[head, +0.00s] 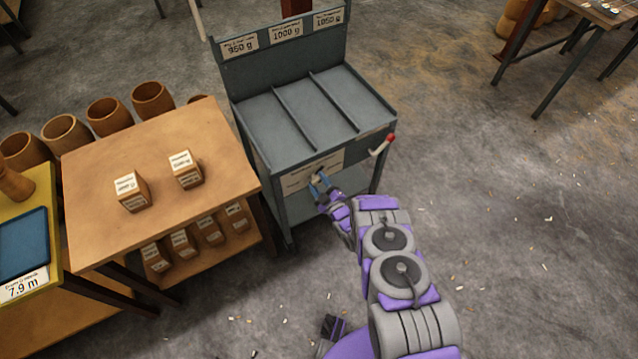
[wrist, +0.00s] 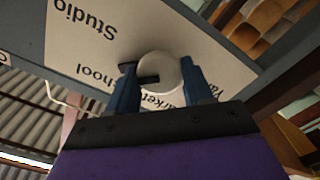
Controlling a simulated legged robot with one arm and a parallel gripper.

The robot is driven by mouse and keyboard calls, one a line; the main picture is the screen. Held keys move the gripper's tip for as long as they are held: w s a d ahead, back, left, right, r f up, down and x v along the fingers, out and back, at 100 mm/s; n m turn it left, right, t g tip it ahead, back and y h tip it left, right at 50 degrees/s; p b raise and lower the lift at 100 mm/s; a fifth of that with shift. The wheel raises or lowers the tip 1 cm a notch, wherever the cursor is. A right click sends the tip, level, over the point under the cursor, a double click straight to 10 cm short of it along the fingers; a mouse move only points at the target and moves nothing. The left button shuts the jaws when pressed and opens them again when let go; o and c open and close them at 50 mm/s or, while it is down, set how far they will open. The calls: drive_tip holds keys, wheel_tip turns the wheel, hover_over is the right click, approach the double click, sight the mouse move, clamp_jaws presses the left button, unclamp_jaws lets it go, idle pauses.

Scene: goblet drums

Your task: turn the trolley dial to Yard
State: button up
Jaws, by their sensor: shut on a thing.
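The grey trolley (head: 262,150) stands at the upper middle of the head view, with a pale label plate (head: 297,181) on its front. In the wrist view the plate (wrist: 105,30) appears upside down and reads "Studio", "School", "Market" and a partly hidden word starting "Ya". The dial (wrist: 162,68) is a round white knob with a dark mark that lies toward the left, on the "School" side. My gripper (head: 321,184) is at the plate. Its blue fingers (wrist: 162,84) stand on either side of the dial, shut on it, and cover some lettering.
A red-tipped lever (head: 382,145) sticks out at the trolley's front right. A wooden table (head: 150,215) with small labelled boxes stands close on the left, with drum shells (head: 108,114) behind it. The floor to the right is mostly open, with scattered chips.

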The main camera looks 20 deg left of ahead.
drive_tip(key=n, duration=0.3)
drive_tip(key=shift+s+a+f+n, duration=0.15)
drive_tip(key=shift+n, duration=0.25)
drive_tip(key=n, duration=0.3)
drive_tip(key=shift+f+n, duration=0.1)
drive_tip(key=shift+n, duration=0.2)
drive_tip(key=n, duration=0.3)
drive_tip(key=shift+s+f+n+b, duration=0.1)
drive_tip(key=shift+s+n+b, duration=0.05)
drive_tip(key=shift+n+b, duration=0.2)
drive_tip(key=n, duration=0.3)
drive_tip(key=shift+f+n+b, duration=0.15)
drive_tip(key=shift+n+b, duration=0.1)
drive_tip(key=shift+b, duration=0.05)
drive_tip(key=n, duration=0.4)
drive_tip(key=n+b, duration=0.1)
drive_tip(key=n, duration=0.7)
drive_tip(key=shift+w+d+f+b, duration=0.1)
drive_tip(key=shift+w+d+b, duration=0.1)
drive_tip(key=shift+w+b, duration=0.1)
drive_tip(key=shift+n, duration=0.4)
drive_tip(key=shift+w+r, duration=0.1)
drive_tip(key=shift+r, duration=0.1)
